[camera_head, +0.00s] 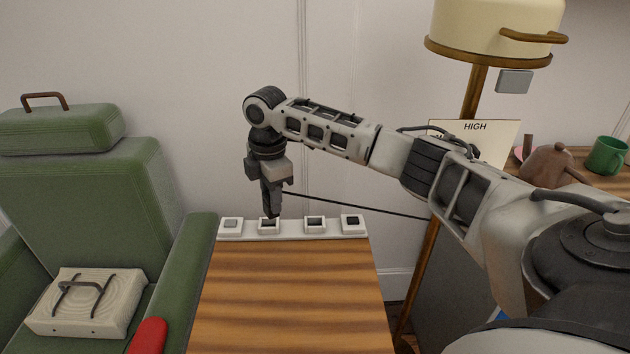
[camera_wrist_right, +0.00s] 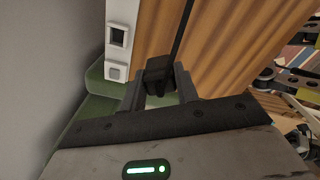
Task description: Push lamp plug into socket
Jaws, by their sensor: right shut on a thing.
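My right gripper (camera_head: 271,208) points down over the white socket strip (camera_head: 290,237), at its second outlet from the left. It is shut on a black lamp plug (camera_wrist_right: 158,72), which shows between the fingers in the right wrist view. In the head view the fingers mostly hide the plug, and I cannot tell whether it touches the outlet. A dark cord (camera_head: 350,206) runs from it towards the lamp (camera_head: 495,28), which has a cream shade and brown pole. The strip also shows in the wrist view (camera_wrist_right: 119,14). My left gripper is out of view.
The strip lies along the back edge of a striped wooden table (camera_head: 290,295). A green armchair (camera_head: 90,170) stands left, holding a cream case (camera_head: 85,300). A red object (camera_head: 149,336) is on its armrest. A sign reading HIGH (camera_head: 500,131), a brown teapot (camera_head: 550,165) and green mug (camera_head: 606,156) are right.

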